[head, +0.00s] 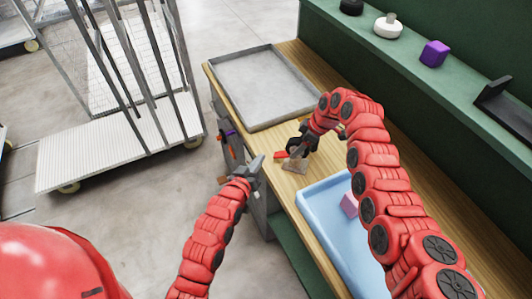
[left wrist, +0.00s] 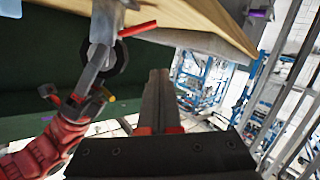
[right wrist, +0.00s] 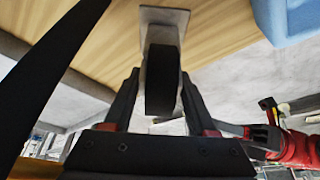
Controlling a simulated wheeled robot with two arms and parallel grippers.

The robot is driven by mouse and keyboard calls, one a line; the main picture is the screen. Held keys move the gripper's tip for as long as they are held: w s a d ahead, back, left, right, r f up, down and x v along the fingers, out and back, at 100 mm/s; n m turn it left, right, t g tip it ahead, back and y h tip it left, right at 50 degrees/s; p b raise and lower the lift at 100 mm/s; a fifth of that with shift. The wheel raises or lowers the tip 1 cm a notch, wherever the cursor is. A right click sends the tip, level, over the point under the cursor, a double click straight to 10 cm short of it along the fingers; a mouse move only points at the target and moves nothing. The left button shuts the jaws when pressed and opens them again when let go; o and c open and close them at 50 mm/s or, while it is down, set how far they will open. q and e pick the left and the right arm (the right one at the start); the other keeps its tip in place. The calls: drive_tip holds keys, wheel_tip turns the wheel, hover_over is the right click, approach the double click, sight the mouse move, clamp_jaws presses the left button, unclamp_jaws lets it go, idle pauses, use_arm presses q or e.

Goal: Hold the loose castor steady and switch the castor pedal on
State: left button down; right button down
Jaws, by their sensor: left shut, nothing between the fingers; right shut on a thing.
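The loose castor has a flat grey plate (head: 294,166) against the wooden bench top, and a dark wheel. In the right wrist view the wheel (right wrist: 162,80) stands between the fingers of my right gripper (right wrist: 162,105), which is shut on the castor. My left gripper (head: 257,165) is shut and empty, left of the castor and apart from the pedal. Whether the pedal is on or off I cannot tell.
A grey tray (head: 222,88) lies at the bench's far end. A blue tray (head: 312,207) with a pink block (head: 349,205) is nearer, partly behind my right arm. A green shelf (head: 405,55) holds small items. A wheeled cart (head: 110,146) stands left on open floor.

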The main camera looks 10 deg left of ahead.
use_arm(q)
drive_tip(key=shift+v, duration=1.55)
use_arm(e)
drive_tip(key=shift+c, duration=0.6)
unclamp_jaws()
